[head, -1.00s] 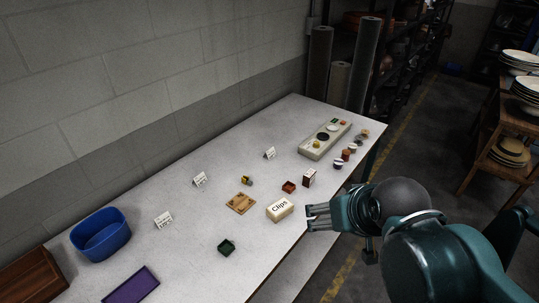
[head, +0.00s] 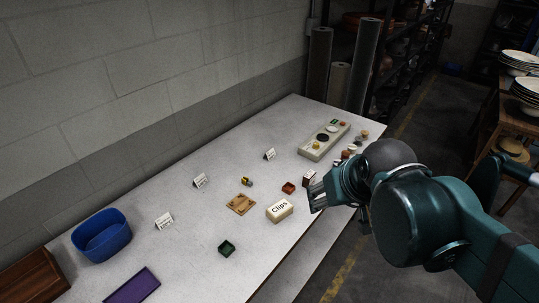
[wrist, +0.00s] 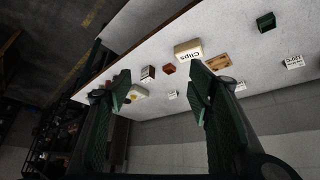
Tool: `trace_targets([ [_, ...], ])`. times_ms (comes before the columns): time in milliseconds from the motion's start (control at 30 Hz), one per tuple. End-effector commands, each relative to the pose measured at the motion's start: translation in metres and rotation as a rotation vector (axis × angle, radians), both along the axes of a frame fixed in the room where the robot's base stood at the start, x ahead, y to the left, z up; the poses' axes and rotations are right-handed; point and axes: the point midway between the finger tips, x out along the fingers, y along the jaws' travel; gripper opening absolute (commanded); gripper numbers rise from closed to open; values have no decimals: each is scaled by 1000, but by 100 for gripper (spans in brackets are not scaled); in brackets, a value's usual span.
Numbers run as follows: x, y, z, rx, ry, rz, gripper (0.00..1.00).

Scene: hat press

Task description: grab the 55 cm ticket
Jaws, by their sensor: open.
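Three small white tent cards with dark print stand on the table: a front-left card (head: 164,221), a middle card (head: 200,180) and a back card (head: 269,154). The print is too small to tell which is the 55 cm ticket. They also show in the wrist view as a right card (wrist: 293,62), a middle card (wrist: 240,86) and a left card (wrist: 173,95). My gripper (head: 316,197) is open and empty near the table's right edge, right of the Clips box and apart from all cards. Its spread fingers (wrist: 160,72) frame the wrist view.
Near my gripper are a cream Clips box (head: 280,210), a small dark-and-white box (head: 309,178) and a red tray (head: 288,187). A wooden board (head: 241,203), green tray (head: 227,248), blue bin (head: 101,236) and long beige panel (head: 309,149) also sit there. Bare tabletop surrounds the cards.

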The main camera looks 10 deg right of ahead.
Motion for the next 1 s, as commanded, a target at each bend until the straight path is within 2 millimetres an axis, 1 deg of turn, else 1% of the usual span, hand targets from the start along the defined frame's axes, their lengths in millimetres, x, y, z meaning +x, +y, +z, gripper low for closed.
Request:
trace_targets([
  [33, 9, 1, 7, -4, 8, 8, 51],
  [100, 19, 2, 13, -12, 20, 22, 51],
  [500, 80, 9, 40, -48, 86, 94, 51],
  [800, 129, 15, 52, -73, 135, 152, 51],
  [1000, 162, 20, 56, -90, 168, 191, 51],
])
